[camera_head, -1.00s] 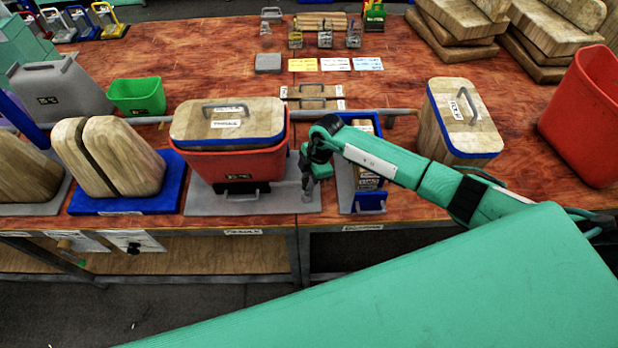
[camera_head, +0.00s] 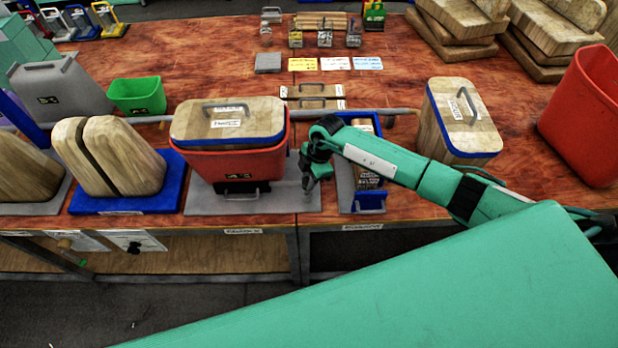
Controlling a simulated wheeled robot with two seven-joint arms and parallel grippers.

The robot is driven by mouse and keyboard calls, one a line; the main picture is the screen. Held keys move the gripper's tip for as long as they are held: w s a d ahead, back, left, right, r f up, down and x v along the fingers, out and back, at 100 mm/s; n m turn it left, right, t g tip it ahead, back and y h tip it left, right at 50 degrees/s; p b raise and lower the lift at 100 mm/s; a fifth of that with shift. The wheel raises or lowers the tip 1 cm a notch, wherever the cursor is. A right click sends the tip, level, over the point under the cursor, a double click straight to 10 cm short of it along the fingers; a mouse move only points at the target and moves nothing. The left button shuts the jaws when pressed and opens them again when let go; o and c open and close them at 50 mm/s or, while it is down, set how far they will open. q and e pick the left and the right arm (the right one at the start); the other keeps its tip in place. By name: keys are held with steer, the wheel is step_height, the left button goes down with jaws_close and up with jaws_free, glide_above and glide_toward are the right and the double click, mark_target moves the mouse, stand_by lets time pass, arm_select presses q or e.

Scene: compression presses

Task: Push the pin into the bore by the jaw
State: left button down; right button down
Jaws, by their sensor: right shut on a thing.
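My right gripper (camera_head: 307,183) points down just right of the red press box (camera_head: 238,166), over the right end of its grey base plate (camera_head: 273,204). It is shut on a small grey piece, taken to be the pin, largely hidden by the fingers. The red box has a wooden lid (camera_head: 196,124) with a grey handle, and a dark block with a handle (camera_head: 243,190) at its front foot. The bore and the jaw cannot be made out clearly at this size. My left gripper is not in view.
A blue-ended tray (camera_head: 371,203) stands close to the right of my gripper, partly under my arm. A wooden block with a blue rim (camera_head: 457,122) stands further right. A split wooden block (camera_head: 135,157) on a blue base is at left. The bench's front edge is close.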

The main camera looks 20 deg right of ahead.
steer(key=shift+f+b, duration=0.7)
steer(key=shift+f, duration=0.45)
steer(key=c, duration=1.1)
jaws_free()
steer(key=b+v, duration=0.4)
steer(key=v, duration=1)
